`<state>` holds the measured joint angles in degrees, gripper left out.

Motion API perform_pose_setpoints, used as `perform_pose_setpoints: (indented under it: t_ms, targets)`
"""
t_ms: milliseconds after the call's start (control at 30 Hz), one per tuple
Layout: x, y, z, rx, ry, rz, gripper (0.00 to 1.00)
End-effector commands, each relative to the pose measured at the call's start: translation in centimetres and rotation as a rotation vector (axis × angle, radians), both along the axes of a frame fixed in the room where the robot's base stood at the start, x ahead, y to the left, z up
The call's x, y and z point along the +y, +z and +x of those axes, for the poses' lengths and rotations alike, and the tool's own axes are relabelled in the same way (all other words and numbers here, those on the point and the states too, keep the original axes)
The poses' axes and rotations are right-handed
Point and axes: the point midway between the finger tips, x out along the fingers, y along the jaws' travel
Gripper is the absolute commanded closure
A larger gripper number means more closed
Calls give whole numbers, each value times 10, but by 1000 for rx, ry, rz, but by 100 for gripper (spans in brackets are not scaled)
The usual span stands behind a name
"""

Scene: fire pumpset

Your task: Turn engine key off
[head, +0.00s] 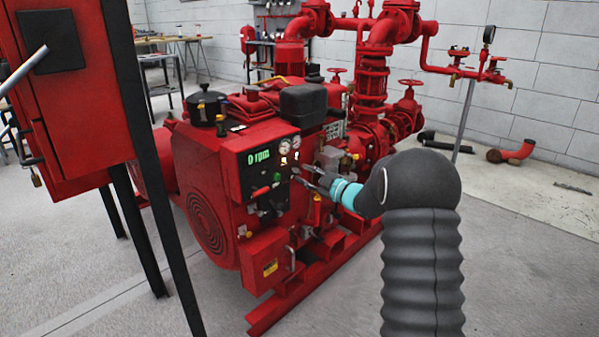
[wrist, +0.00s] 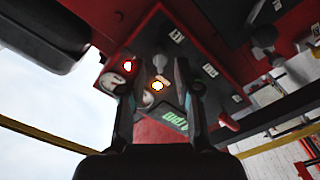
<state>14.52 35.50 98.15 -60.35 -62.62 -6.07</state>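The red engine (head: 225,165) carries a dark control panel (head: 246,172) with a green display (head: 259,158) reading "0 rpm", round gauges (head: 285,147) and small lit lamps. My gripper (head: 300,176) reaches in from the right, its two fingers apart close to the panel's right side. In the wrist view my gripper (wrist: 157,84) is open, with the panel between and beyond its fingers. A red lamp (wrist: 128,66), a yellow-orange lamp (wrist: 157,86) and part of the green display (wrist: 175,118) show there. I cannot clearly make out the engine key; the fingers may hide it.
A red cabinet (head: 70,90) on black legs stands close at the left. Red pipes and valves (head: 372,75) rise behind the engine. A red lever (wrist: 229,122) sticks out near the panel in the wrist view.

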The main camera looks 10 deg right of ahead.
Motion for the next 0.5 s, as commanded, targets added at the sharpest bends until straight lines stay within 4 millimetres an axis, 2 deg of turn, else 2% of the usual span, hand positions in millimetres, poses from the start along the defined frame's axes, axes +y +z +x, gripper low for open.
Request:
perform_pose_setpoints:
  t_ms: [200,500]
  targets:
    - [15,0,21,1,1,0,68]
    - [20,0,27,1,0,1,68]
